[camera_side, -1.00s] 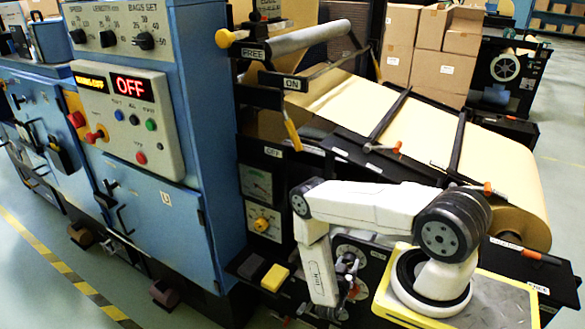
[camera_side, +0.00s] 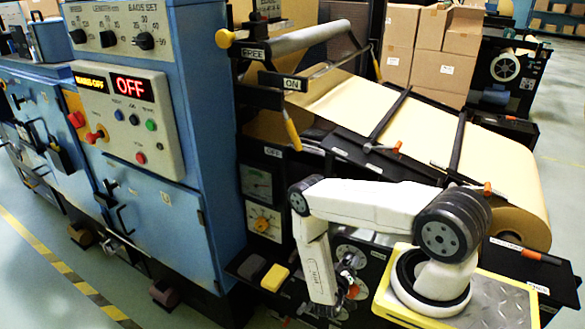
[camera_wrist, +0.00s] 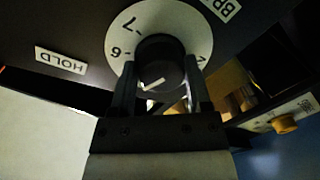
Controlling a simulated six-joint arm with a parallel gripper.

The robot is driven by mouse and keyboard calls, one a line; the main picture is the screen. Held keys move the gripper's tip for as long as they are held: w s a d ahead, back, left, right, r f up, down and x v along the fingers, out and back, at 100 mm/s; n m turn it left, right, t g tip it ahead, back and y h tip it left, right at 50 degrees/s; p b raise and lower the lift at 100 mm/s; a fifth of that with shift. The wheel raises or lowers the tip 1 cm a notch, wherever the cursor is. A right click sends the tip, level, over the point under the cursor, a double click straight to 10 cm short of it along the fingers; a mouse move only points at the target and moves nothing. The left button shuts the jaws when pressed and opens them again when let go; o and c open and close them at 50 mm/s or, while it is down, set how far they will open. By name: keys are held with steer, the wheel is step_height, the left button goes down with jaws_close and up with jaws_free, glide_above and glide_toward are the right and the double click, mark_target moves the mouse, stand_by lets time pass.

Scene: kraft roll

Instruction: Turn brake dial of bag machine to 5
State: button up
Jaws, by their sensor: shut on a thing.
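The brake dial (camera_wrist: 200,25) is a pale round plate on a dark panel in the wrist view, beside a label partly cut off that starts "BR" (camera_wrist: 222,8). A 7 and a 6 show on its left side, and another number at the lower right is partly covered. Its black knob (camera_wrist: 160,58) stands at the centre, with a white line on it slanting towards the lower left. My gripper (camera_wrist: 158,92) is shut on the knob, one finger on each side. The fingers and gripper body hide the lower part of the plate. In the side view my gripper (camera_side: 350,278) is at the low black panel, small and dark.
A HOLD label (camera_wrist: 60,60) is left of the dial in the wrist view. A yellow knob (camera_wrist: 287,124) shows at the lower right. In the side view, a yellow block (camera_side: 274,278) and a grey block (camera_side: 251,267) lie on a ledge left of my gripper.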

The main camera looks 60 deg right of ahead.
steer(key=shift+w, duration=0.15)
steer(key=o, duration=1.3)
steer(key=shift+c, duration=0.2)
steer(key=shift+a, duration=0.1)
steer(key=a, duration=0.7)
steer(key=shift+s+a+r, duration=0.15)
steer(key=shift+s+a, duration=0.1)
steer(key=shift+s, duration=0.05)
steer(key=shift+w, duration=0.1)
